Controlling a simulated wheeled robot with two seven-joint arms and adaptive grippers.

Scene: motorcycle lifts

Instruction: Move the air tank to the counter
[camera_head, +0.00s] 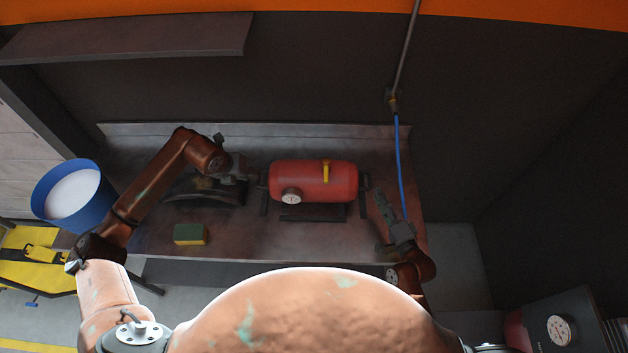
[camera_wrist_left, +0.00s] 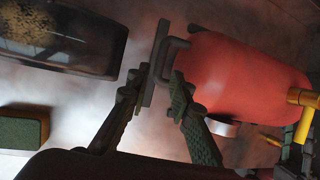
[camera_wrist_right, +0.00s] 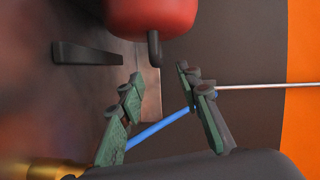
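The red air tank (camera_head: 312,181), with a round gauge and a yellow valve, lies sideways at the middle of the dark counter (camera_head: 250,238). It appears to rest there on dark feet. My left gripper (camera_head: 252,176) is at the tank's left end. In the left wrist view its fingers (camera_wrist_left: 160,82) are apart, close to the dark end handle (camera_wrist_left: 172,48); contact is unclear. My right gripper (camera_head: 378,222) is at the tank's right front. In the right wrist view its fingers (camera_wrist_right: 159,76) are apart and empty, with the other handle (camera_wrist_right: 154,50) just beyond them.
A dark curved part (camera_head: 205,190) lies left of the tank, partly behind my left arm. A green and yellow sponge (camera_head: 190,234) lies at the front left. A blue hose (camera_head: 399,165) hangs near my right gripper. A blue bucket (camera_head: 75,195) stands at the left.

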